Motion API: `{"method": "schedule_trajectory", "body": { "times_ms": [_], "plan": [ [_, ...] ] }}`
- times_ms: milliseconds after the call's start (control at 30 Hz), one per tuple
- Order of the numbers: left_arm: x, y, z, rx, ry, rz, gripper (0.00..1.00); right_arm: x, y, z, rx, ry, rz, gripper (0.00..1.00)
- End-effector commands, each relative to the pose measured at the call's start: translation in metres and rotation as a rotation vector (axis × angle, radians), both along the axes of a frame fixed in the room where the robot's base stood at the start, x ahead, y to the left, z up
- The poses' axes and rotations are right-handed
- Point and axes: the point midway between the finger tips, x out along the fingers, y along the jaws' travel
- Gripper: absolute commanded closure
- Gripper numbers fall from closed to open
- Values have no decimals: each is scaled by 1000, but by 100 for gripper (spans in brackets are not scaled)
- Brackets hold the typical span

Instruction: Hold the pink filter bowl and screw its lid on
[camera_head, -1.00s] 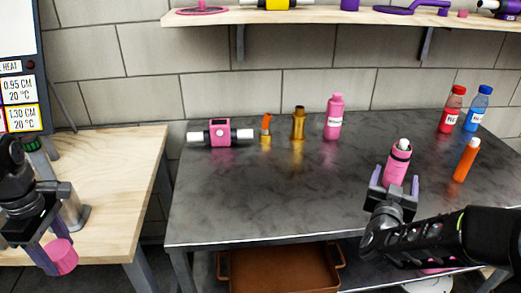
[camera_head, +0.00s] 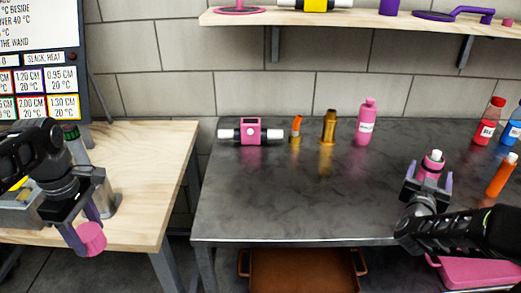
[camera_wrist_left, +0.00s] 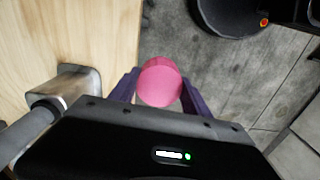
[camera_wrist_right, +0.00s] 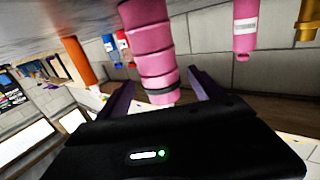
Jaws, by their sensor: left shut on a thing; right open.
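The pink lid (camera_head: 92,238), a short plain cylinder, is gripped between the fingers of my left gripper (camera_head: 84,229), which is shut on it beside the wooden table. The lid also shows between the fingers in the left wrist view (camera_wrist_left: 160,83). The pink filter bowl (camera_head: 431,168) stands on the dark metal table, with a black ring and a white top at its upper end. My right gripper (camera_head: 429,178) is open, with its fingers on either side of the bowl. The right wrist view shows the ribbed bowl (camera_wrist_right: 148,45) between the spread fingers; contact cannot be told.
An orange cartridge (camera_head: 502,176) and red (camera_head: 488,122) and blue bottles (camera_head: 513,127) stand right of the bowl. A pink bottle (camera_head: 366,123), brass piece (camera_head: 328,128) and pink-and-white housing (camera_head: 251,132) stand farther back. The table's middle is clear. A gap separates it from the wooden table (camera_head: 150,150).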

Motion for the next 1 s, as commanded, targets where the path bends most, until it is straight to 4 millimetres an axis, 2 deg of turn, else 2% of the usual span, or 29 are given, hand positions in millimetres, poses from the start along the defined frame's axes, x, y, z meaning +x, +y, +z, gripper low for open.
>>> {"method": "schedule_trajectory", "body": {
  "times_ms": [100, 667, 1000],
  "plan": [
    [0, 0, 1, 0, 0, 0, 84, 5, -3, 0, 1, 1, 1, 24],
    [0, 0, 1, 0, 0, 0, 84, 5, -3, 0, 1, 1, 1, 24],
    [0, 0, 1, 0, 0, 0, 84, 5, -3, 0, 0, 0, 1, 51]
  ]
}}
